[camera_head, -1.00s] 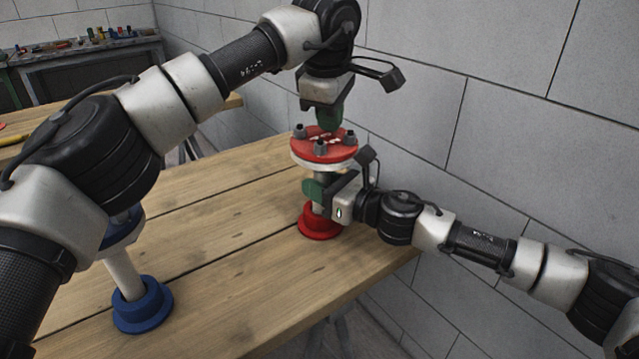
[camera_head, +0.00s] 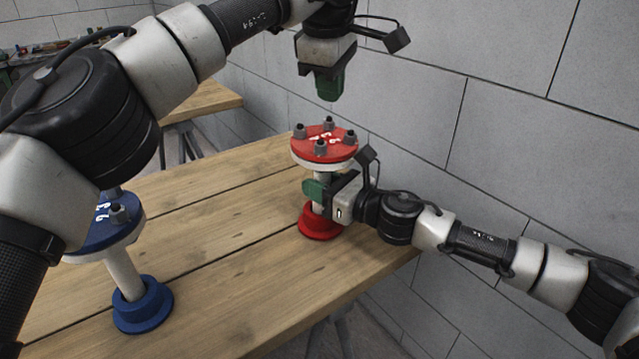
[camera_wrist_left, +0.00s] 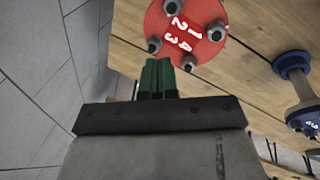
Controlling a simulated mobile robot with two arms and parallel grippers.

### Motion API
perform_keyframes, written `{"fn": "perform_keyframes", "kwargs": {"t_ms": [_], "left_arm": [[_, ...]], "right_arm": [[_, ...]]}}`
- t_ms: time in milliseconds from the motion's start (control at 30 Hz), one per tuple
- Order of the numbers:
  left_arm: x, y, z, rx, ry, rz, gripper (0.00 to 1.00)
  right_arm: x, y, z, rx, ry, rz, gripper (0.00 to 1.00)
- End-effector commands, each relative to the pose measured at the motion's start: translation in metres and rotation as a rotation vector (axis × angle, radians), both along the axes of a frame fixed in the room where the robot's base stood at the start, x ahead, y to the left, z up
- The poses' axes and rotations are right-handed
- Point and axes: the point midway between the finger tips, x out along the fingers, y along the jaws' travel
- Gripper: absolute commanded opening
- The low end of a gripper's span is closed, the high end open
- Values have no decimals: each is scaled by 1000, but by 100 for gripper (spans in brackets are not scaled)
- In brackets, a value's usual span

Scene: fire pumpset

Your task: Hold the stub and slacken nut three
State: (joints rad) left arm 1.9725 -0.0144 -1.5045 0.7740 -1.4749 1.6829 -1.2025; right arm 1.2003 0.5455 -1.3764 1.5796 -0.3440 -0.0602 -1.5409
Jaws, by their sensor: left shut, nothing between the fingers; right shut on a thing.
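The red stub stands upright on the bench, with a red base (camera_head: 320,223), a pale pipe and a red round flange (camera_head: 312,150) on top. Several grey nuts stand around the flange, with white numbers between them; it also shows in the left wrist view (camera_wrist_left: 207,12). I cannot tell surely which nut is number three. My left gripper (camera_head: 330,90) is shut and empty, pointing down above the flange and clear of the nuts; its green fingers show in the left wrist view (camera_wrist_left: 157,75). My right gripper (camera_head: 318,188) is shut on the stub's pipe, below the flange.
A blue stub (camera_head: 142,305) stands at the left front of the wooden bench (camera_head: 225,265), its flange partly hidden by my left arm. A block wall (camera_head: 530,130) rises close behind and to the right. The bench between the stubs is clear.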

Motion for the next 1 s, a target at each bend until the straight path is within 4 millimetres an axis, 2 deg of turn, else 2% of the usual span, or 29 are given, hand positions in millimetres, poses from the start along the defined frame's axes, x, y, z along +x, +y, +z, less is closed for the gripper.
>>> {"fn": "perform_keyframes", "kwargs": {"t_ms": [33, 367, 467, 800, 1000], "left_arm": [[2, 4, 3, 5, -5, 5, 0], [9, 18, 8, -8, -6, 15, 0], [10, 19, 1, -9, -6, 15, 0], [11, 20, -41, -10, -3, 15, 0], [11, 21, -56, -10, -5, 14, 0]], "right_arm": [[0, 0, -5, -4, 6, -1, 0], [0, -1, -5, -4, 6, -1, 0], [0, -1, -5, -4, 6, -1, 0], [0, -1, -5, -4, 6, -1, 0], [0, -1, -5, -4, 6, -1, 0]]}}
